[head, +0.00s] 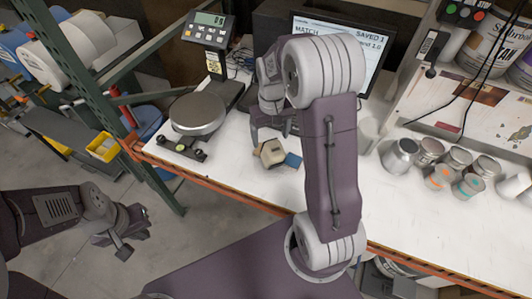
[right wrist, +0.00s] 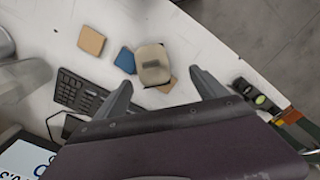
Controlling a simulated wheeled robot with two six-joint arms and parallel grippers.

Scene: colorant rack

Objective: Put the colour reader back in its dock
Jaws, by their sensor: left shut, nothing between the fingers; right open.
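A rounded beige-and-grey block, which looks like the colour reader (right wrist: 152,64), lies on the white bench and also shows in the head view (head: 271,152). It partly covers a tan square (right wrist: 167,86); a blue square (right wrist: 126,60) lies beside it. My right gripper (right wrist: 160,79) is open and empty above the bench. In the right wrist view the block appears between and just beyond its fingertips, apart from them. My left gripper (head: 122,246) is shut and empty, low over the floor, away from the bench. I cannot pick out the dock with certainty.
A scale (head: 198,113) with a raised display stands left of the block. A keyboard (right wrist: 78,92) and a monitor (head: 345,45) are behind. Another tan square (right wrist: 91,40) lies apart. Several metal cans (head: 430,150) stand right. The bench's orange front edge is near the block.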

